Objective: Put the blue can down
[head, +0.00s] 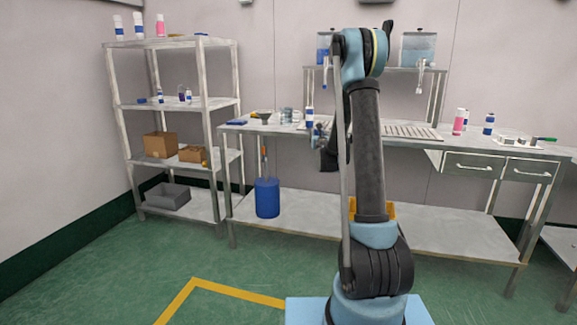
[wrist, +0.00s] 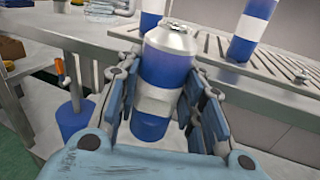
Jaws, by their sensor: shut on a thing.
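A blue can with a white band and a silver top (wrist: 165,88) is between the fingers of my gripper (wrist: 161,100) in the wrist view. The fingers close on it from both sides, and it is tilted in that picture. Its base is partly hidden by the gripper, and I cannot tell whether it touches anything below. In the head view my gripper (head: 326,148) is at the front edge of the steel bench, partly hidden behind my arm. A blue and white can (head: 310,118) shows just above it; I cannot tell whether it is the held one.
The bench (head: 262,128) has a slotted grate (head: 410,132). In the wrist view a blue and white can (wrist: 252,28) stands on the grate and another (wrist: 151,18) stands behind the held can. A blue bucket (head: 267,198) sits on the lower shelf.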

